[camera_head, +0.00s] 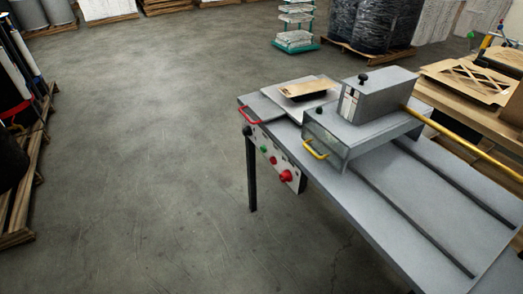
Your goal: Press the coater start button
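The coater (365,128) is a grey metal machine with a box-shaped head on a long grey table, in the right half of the head view. Its control panel (271,158) hangs on the table's front left side. The panel carries a green button (264,149), a smaller red button (273,160), a large red knob (286,176) and a dark knob at its upper end. I cannot read any label, so the green one being the start button is not confirmed. Neither of my grippers shows in this view.
A red handle (249,115) and a yellow handle (316,150) stick out at the table's front. A flat brown piece (303,89) lies behind the coater. A wooden bench with cardboard (467,81) stands at right. Pallets line the left and back. The floor (150,150) left of the table is clear.

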